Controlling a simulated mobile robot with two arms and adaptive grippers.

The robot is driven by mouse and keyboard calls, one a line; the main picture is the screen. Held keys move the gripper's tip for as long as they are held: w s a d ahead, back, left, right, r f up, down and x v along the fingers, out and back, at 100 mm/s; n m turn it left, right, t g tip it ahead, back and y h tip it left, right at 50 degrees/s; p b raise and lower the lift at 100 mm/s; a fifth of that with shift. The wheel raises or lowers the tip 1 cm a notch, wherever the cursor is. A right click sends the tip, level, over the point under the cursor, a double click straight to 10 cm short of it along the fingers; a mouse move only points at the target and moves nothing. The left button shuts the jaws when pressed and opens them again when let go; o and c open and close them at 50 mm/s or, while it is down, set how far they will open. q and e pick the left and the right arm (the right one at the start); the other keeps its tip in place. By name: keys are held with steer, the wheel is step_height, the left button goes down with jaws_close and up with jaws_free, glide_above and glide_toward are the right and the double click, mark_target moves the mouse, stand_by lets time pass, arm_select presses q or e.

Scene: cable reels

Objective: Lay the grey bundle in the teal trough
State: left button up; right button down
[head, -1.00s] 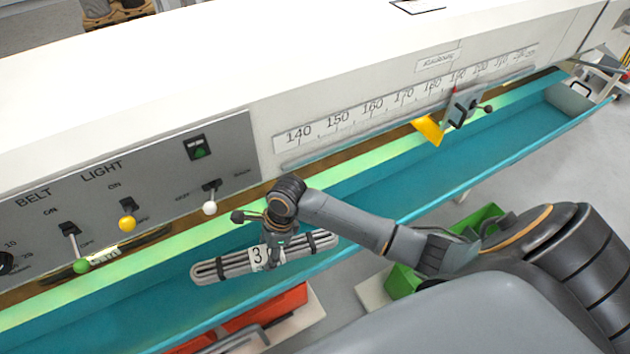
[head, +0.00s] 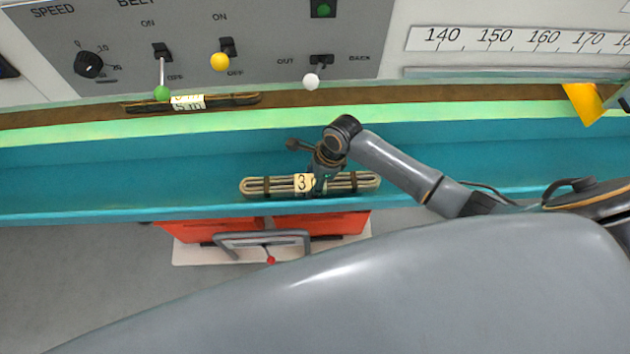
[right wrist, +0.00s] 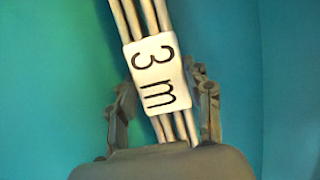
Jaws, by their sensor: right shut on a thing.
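The grey bundle (head: 350,182) is a flat coil of grey cable with dark ties and a white label reading 3. In the right wrist view its label (right wrist: 157,72) reads "3 m". My right gripper (head: 315,186) is shut on the bundle near its middle; its fingers also show in the right wrist view (right wrist: 162,105), one on each side. The teal trough (head: 90,180) runs across the head view below the panel. The bundle is over the trough, near its front wall and roughly parallel to it. I cannot tell whether it touches the floor. My left gripper is not in view.
A brown belt strip (head: 330,107) behind the trough carries another bundle (head: 235,101) with a white label. The panel above has levers with green (head: 162,93), yellow (head: 219,62) and white (head: 311,82) knobs. A red container (head: 340,224) stands below the trough's front edge.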

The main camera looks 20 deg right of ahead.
steer(key=shift+f, duration=0.35)
step_height(320, 180, down, 3)
steer(key=shift+f+b, duration=0.2)
steer(key=shift+b, duration=0.2)
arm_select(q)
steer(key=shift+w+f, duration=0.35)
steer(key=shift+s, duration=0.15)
arm_select(e)
steer(key=c, duration=0.6)
jaws_free()
steer(key=shift+f, duration=0.1)
arm_select(q)
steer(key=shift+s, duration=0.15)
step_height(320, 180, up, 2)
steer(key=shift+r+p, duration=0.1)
steer(key=shift+p, duration=1.05)
arm_select(e)
steer(key=v, duration=1.2)
